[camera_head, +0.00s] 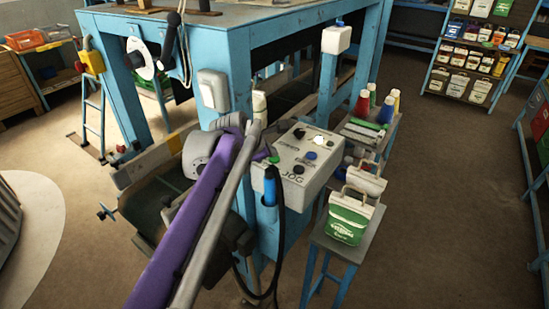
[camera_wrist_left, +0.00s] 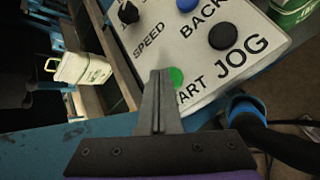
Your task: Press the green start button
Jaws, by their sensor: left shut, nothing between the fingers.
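The green start button (camera_wrist_left: 177,77) is on the light grey control panel (camera_wrist_left: 200,60), beside a partly hidden label reading "ART". In the left wrist view the closed fingers of my left gripper (camera_wrist_left: 161,75) reach up to it and cover its left part. I cannot tell whether they touch it. In the head view my left gripper (camera_head: 264,154) is at the left edge of the panel (camera_head: 318,160), with the green button (camera_head: 274,159) just beside its tip. My right gripper is not in view.
The panel also carries a black JOG button (camera_wrist_left: 223,36), a blue button (camera_wrist_left: 187,4) and a black speed knob (camera_wrist_left: 129,12). A green and white sack (camera_head: 348,217) stands on a small stand at right.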

